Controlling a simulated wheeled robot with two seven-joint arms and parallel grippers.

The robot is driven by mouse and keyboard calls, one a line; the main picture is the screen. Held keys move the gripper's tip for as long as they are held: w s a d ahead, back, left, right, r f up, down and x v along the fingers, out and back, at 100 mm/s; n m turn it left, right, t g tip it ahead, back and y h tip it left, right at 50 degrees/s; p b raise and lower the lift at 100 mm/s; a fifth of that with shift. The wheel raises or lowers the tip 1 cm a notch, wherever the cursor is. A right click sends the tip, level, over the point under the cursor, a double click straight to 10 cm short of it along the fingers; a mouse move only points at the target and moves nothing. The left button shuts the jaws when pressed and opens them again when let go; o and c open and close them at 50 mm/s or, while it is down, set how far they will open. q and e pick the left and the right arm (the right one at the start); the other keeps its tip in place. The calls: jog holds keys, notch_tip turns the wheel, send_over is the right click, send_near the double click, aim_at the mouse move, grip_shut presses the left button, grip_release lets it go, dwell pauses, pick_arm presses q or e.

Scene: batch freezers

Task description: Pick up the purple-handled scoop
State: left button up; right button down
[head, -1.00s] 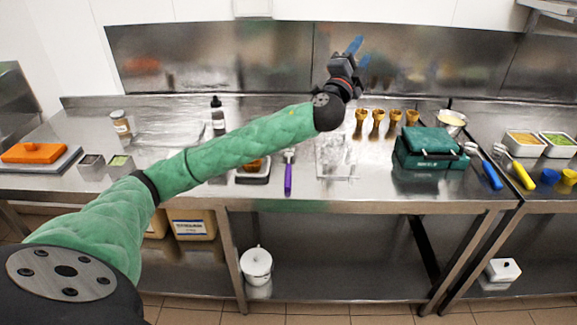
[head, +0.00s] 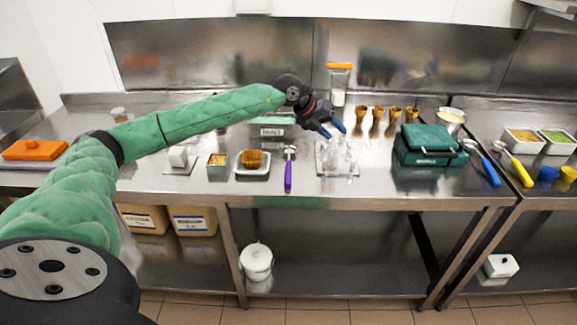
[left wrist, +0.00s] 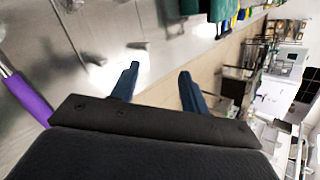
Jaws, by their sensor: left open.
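The purple-handled scoop (head: 288,172) lies on the steel counter, its purple handle toward the front edge and its metal head toward the back. In the left wrist view its purple handle (left wrist: 28,99) shows at the left edge, outside the fingers. My left gripper (head: 336,131) is open and empty, with blue fingertips, above the counter to the right of and behind the scoop. Its open fingers also show in the left wrist view (left wrist: 158,85). My right gripper is not in view.
Clear glassy items (head: 337,158) stand on the counter under my left gripper, right of the scoop. A dish with a waffle-like item (head: 252,160) is left of the scoop. Several cones (head: 377,121) stand behind. A green waffle maker (head: 430,145) sits to the right.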

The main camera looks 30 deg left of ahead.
pick_arm(q)
jog(key=s+a+f+n+g+y, duration=0.2)
jog(key=s+a+f+g+y, duration=0.15)
jog(key=a+f, duration=0.3)
jog(key=n+g+y, duration=0.2)
jog(key=y, duration=0.1)
send_over(288, 169)
jog(key=shift+a, duration=0.25)
jog(key=shift+s+f+p, duration=0.1)
jog(key=shift+f+p, duration=0.2)
jog(key=shift+f, duration=0.1)
jog(key=shift+f+p, duration=0.35)
jog(key=shift+f, duration=0.55)
jog(key=f+p, duration=0.3)
jog(key=f, duration=0.1)
jog(key=shift+d+f, duration=0.1)
jog(key=shift+d, duration=0.15)
jog(key=shift+f, duration=0.5)
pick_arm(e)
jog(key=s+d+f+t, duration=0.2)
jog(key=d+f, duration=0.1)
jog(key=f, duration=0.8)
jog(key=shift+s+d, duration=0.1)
pick_arm(q)
grip_shut()
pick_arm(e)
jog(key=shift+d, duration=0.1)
